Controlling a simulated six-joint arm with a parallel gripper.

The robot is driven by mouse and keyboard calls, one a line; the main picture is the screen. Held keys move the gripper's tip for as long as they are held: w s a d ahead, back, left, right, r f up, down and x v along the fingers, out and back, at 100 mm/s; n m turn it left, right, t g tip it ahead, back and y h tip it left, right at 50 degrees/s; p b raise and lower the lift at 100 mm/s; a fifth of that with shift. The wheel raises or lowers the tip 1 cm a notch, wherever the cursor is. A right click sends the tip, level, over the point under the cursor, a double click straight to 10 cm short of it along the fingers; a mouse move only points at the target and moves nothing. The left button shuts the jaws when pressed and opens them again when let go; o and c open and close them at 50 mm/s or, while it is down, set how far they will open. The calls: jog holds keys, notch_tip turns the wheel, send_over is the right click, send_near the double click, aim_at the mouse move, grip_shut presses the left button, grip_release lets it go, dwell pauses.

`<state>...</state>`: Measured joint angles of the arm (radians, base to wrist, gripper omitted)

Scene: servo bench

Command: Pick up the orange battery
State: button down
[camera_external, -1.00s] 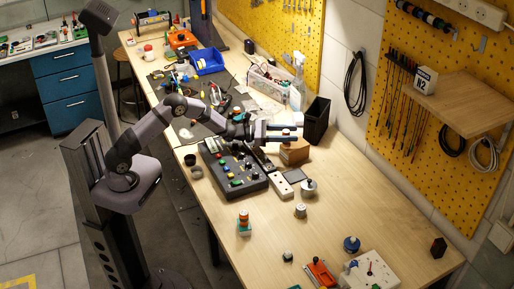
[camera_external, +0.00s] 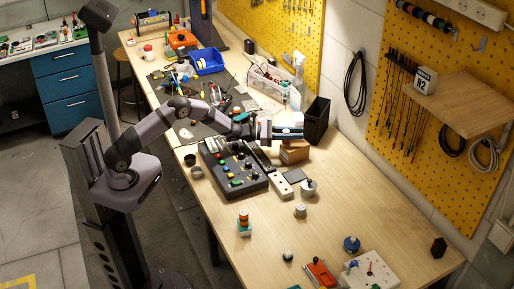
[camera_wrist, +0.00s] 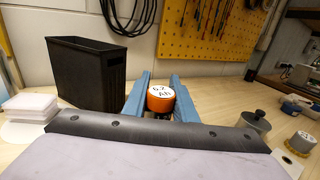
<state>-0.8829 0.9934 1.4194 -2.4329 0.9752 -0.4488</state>
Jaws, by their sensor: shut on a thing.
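The orange battery (camera_wrist: 160,103) has a round white top with black lettering and stands between the two blue fingers of my gripper (camera_wrist: 160,95) in the wrist view. The fingers lie close along both its sides, and my gripper is shut on it. Its lower part is hidden behind the dark front edge of my gripper. The battery is too small to make out clearly there.
A tall black bin (camera_external: 317,120) stands just right of my gripper; it also shows in the wrist view (camera_wrist: 85,75). A dark control panel (camera_external: 232,168) with coloured knobs lies below my forearm. Small metal parts (camera_external: 308,187) lie nearby.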

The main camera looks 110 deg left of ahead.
jog(key=shift+r, duration=0.15)
notch_tip(320, 180, up, 28)
jog(key=b, duration=0.1)
jog(key=shift+b, duration=0.35)
jog(key=shift+s+f+b, duration=0.1)
jog(key=shift+f+b, duration=1.8)
jog(key=shift+f, duration=12.1)
jog(key=shift+f, duration=0.15)
jog(key=c, duration=1.4)
grip_release()
jog(key=shift+c, duration=0.2)
